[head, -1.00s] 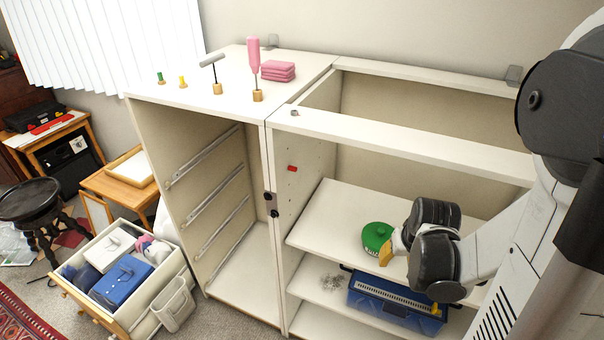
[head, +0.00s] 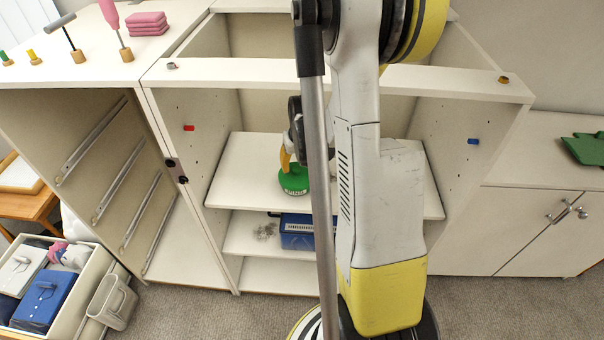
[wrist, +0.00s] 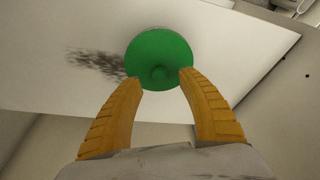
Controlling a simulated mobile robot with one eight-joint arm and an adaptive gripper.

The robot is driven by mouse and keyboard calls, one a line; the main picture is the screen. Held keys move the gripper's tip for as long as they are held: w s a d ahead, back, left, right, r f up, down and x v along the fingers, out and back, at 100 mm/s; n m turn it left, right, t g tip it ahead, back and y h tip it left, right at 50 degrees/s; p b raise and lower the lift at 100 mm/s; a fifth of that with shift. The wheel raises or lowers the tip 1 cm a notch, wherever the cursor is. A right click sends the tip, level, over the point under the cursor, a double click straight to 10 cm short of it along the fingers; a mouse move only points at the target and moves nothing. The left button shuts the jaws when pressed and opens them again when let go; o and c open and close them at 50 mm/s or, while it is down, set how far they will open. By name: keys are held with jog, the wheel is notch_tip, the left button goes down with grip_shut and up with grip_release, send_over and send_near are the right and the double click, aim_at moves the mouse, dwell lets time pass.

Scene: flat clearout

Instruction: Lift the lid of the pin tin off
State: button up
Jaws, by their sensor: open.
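The pin tin (head: 294,184) is a round green tin with pale marks on its side, standing on the upper shelf inside the open white cabinet. In the wrist view its green lid (wrist: 158,46) shows from above, with a small round knob near the lid's lower edge. My gripper (wrist: 160,82) is open, its two yellow fingers spread with the tips at the lower left and lower right of the lid. Nothing is between them but the knob area; contact cannot be told. In the head view my gripper (head: 286,159) is at the tin's upper left, partly hidden by my arm.
The shelf (head: 235,180) around the tin is mostly clear. A blue case (head: 297,232) and a pile of small grey bits (head: 265,230) lie on the shelf below. The cabinet's front top rail (head: 235,76) crosses above. A dark speckled patch (wrist: 97,64) shows left of the lid.

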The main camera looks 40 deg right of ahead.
aim_at(296, 168)
jog(key=shift+b+x, duration=0.4)
jog(key=shift+x, duration=1.2)
grip_shut()
